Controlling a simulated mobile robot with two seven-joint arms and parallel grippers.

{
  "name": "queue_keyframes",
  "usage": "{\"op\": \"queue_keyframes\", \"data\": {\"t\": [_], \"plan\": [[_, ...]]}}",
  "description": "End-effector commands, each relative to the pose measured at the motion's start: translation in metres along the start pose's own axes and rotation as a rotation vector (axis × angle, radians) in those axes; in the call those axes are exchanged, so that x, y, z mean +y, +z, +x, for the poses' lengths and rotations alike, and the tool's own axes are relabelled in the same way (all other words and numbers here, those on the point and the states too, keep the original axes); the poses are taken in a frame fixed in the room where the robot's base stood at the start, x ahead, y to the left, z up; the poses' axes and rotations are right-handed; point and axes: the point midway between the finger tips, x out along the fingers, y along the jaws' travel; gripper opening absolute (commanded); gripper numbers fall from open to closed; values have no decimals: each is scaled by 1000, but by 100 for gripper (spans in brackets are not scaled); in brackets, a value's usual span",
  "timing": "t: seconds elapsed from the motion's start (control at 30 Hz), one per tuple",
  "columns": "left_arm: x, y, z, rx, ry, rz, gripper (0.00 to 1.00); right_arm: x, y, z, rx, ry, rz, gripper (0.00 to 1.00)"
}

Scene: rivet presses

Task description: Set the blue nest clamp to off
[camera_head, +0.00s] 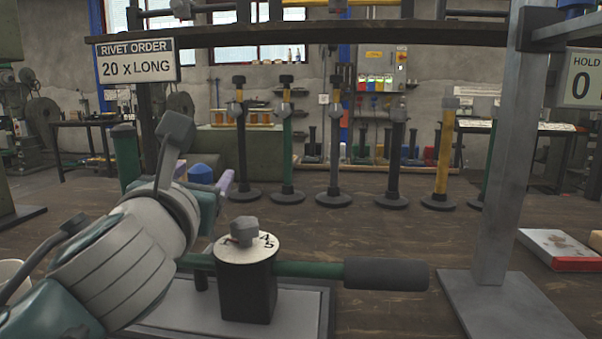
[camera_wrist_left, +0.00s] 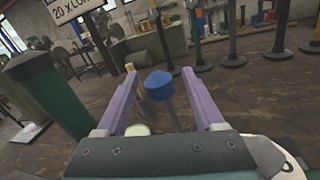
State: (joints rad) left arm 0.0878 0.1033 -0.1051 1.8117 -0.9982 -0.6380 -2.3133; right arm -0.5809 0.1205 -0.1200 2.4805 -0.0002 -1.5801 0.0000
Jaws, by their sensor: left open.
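The blue nest clamp shows as a blue faceted knob (camera_head: 200,173), partly hidden behind my left wrist in the head view. In the left wrist view the blue knob (camera_wrist_left: 159,86) sits on a dark stem that slants down to the right. My left gripper (camera_wrist_left: 159,73) is open, with one purple finger on each side of the knob. The knob looks apart from both fingers, though I cannot tell how deep it lies between them. In the head view only part of the purple fingers of my left gripper (camera_head: 204,180) shows. My right gripper is not in view.
A black block with a numbered white dial (camera_head: 264,249) and a green bar with a dark grip (camera_head: 386,275) stand in front. A green post (camera_wrist_left: 52,95) is left of the gripper. A grey upright (camera_head: 500,170) stands right. Several posts on round bases line the back.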

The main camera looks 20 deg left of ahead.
Motion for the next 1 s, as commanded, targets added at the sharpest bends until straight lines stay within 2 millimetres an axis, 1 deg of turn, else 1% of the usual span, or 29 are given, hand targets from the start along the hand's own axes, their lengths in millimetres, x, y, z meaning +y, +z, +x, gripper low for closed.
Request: {"op": "queue_keyframes", "data": {"t": [0.03,0.1,0.2,0.5,0.57,1.0], "plan": [[0,-1,8,-1,2,-1,70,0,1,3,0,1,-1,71],[0,-1,16,-1,2,0,70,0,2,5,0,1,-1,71],[0,-1,24,0,0,-1,70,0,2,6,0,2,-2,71],[0,0,27,2,0,-1,70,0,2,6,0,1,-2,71],[0,0,27,2,0,-1,64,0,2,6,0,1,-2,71],[0,-1,27,2,0,-1,15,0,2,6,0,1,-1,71]]}}
